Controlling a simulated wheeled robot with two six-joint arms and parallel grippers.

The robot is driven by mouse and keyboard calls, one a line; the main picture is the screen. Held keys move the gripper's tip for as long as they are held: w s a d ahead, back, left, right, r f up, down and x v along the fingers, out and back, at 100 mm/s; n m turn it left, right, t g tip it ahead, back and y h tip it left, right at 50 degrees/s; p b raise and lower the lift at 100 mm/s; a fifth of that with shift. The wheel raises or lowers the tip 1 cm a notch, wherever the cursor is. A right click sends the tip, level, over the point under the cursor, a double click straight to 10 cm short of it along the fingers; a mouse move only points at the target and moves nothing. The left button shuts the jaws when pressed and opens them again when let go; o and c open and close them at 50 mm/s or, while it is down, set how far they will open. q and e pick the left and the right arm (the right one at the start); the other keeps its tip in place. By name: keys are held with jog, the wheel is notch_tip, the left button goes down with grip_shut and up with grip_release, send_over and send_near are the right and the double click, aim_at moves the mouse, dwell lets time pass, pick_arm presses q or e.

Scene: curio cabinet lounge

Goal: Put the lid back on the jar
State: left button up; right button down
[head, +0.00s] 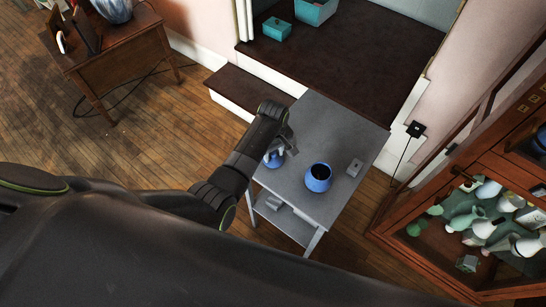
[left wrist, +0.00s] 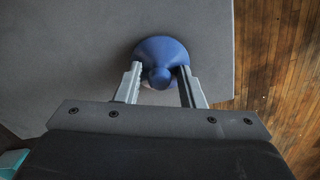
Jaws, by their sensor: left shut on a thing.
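The blue jar (head: 318,177) stands upright on the grey table, with its dark round mouth open at the top. The blue lid (head: 273,159) is at the left side of the table, partly hidden by my gripper. My left gripper (head: 284,149) is shut on the lid, to the left of the jar. In the left wrist view the lid (left wrist: 162,58) shows its round knob between the two fingers of my left gripper (left wrist: 158,82). I cannot tell whether the lid touches the tabletop. My right gripper is not in view.
The grey table (head: 330,125) has a lower shelf and free room behind the jar. A glass-fronted wooden cabinet (head: 475,215) stands at the right, a wooden side table (head: 105,60) at the back left.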

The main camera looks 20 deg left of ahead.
aim_at(273, 153)
pick_arm(q)
jog(key=shift+s+f, duration=0.4)
jog(key=shift+w+r, duration=0.15)
jog(key=shift+r, duration=0.4)
grip_shut()
jog(key=r, duration=0.9)
jog(key=shift+w, duration=0.25)
jog(key=shift+r, duration=0.1)
jog(key=shift+o, duration=0.6)
grip_release()
grip_shut()
